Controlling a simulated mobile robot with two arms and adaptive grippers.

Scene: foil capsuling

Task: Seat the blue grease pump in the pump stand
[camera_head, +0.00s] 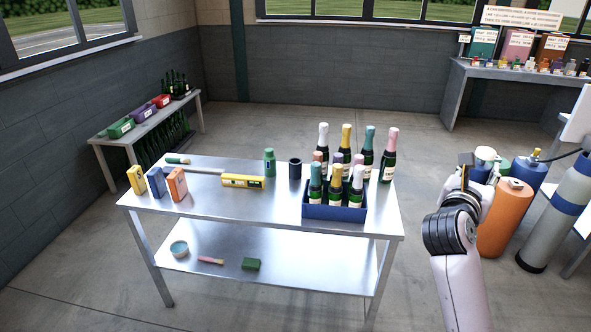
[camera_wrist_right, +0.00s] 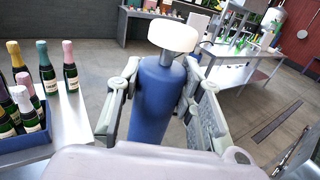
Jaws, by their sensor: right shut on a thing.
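The blue grease pump, a blue cylinder with a white rounded top, fills the middle of the right wrist view (camera_wrist_right: 155,100). My right gripper (camera_wrist_right: 158,90) is shut on its body, with one finger on each side. In the head view my right gripper (camera_head: 468,176) is right of the steel table, and the pump's white top (camera_head: 486,153) shows just beyond it. A dark blue open-topped cup (camera_head: 295,169) stands upright on the table and may be the pump stand; I cannot tell for sure. My left gripper is out of view.
On the steel table (camera_head: 210,203) a blue crate (camera_head: 335,213) of foil-topped bottles stands right of centre, with more bottles behind. A green bottle (camera_head: 269,162) stands beside the cup; a yellow box (camera_head: 242,181) lies in front. An orange cylinder (camera_head: 505,215) stands near my right arm.

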